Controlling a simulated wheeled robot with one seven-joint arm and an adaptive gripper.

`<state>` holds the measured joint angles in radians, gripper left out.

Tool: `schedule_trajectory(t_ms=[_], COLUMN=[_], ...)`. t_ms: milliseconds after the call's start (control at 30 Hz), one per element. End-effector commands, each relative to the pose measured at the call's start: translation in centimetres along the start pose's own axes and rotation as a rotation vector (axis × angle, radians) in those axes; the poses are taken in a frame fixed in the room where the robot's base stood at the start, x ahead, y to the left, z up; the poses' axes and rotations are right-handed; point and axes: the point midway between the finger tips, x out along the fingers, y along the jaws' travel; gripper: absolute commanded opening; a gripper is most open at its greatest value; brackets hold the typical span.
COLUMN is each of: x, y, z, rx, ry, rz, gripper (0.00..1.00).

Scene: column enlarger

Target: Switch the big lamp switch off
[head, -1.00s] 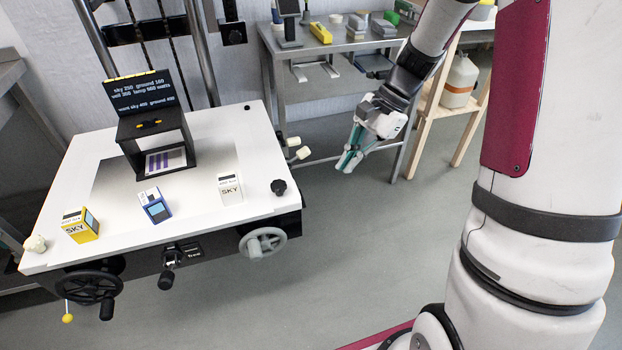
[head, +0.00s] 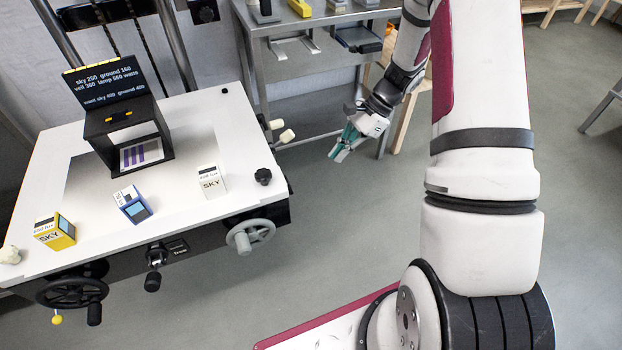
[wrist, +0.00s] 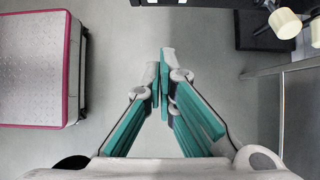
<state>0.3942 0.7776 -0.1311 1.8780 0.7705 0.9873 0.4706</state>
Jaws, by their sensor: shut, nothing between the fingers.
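My gripper (head: 337,155) is shut and empty, in the open air to the right of the white enlarger table (head: 206,129). In the wrist view its teal fingers (wrist: 163,75) meet at the tips over grey floor. Two cream knobs, one upper (head: 277,124) and one lower (head: 287,136), stick out from the table's right side, to the left of my gripper and apart from it. They also show at the wrist view's top right (wrist: 285,23). A dark box with a knob (head: 204,11) is on the wall behind. I cannot tell which is the big lamp switch.
A black box with a readout panel (head: 107,84) stands on the table. Handwheels (head: 249,236) line the front edge. A metal bench (head: 300,75) stands behind; floor between is free.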

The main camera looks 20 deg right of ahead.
Motion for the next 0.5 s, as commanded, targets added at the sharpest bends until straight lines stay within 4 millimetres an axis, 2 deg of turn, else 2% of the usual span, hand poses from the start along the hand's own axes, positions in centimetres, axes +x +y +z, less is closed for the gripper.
schedule_trajectory(t_ms=[167,500], x=[1.7,8.3], y=[0.0,0.1], z=[0.0,-0.1], rx=[-0.001,0.0], ry=[-0.001,-0.002], rz=[0.003,0.005], gripper=[0.0,0.0])
